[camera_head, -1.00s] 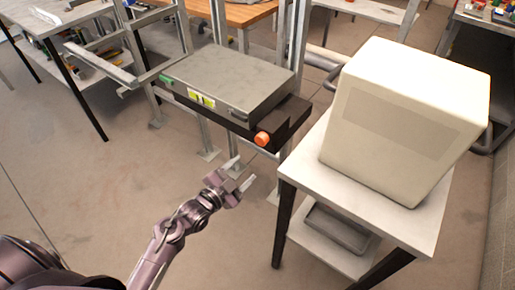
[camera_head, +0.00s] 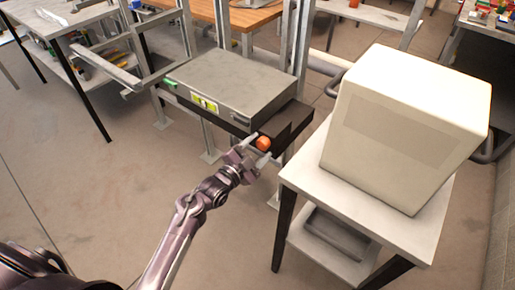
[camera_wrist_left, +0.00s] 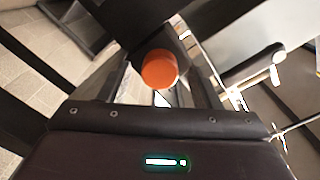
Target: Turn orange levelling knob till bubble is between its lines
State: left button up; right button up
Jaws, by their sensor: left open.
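The orange levelling knob (camera_head: 263,143) is on the front right of a dark frame (camera_head: 290,125) that bears a grey slab. In the left wrist view the knob (camera_wrist_left: 160,69) is large, between my open fingers. My left gripper (camera_head: 255,155) is open right at the knob; I cannot tell whether its fingers touch it. A yellow-green level vial (camera_head: 204,103) is on the frame's front edge; the bubble and lines are too small to read surely. My right gripper is not in view.
A big cream box (camera_head: 405,125) stands on a white side table (camera_head: 300,175) to the right, close to the knob. A grey tray is on its lower shelf. Metal posts rise behind the slab (camera_head: 235,78). A workbench is at the back left. The floor in front is clear.

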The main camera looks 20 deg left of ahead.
pick_arm(q)
jog(key=shift+c, duration=0.4)
jog(key=c, duration=0.9)
jog(key=shift+n+p, duration=0.35)
jog(key=shift+n, duration=0.15)
jog(key=n+p, duration=0.1)
jog(key=n, duration=0.2)
jog(key=shift+r, duration=0.1)
jog(key=n+p, duration=0.2)
jog(key=n, duration=0.1)
jog(key=shift+n, duration=0.3)
jog(key=shift+n+p, duration=0.35)
jog(key=shift+n, duration=0.75)
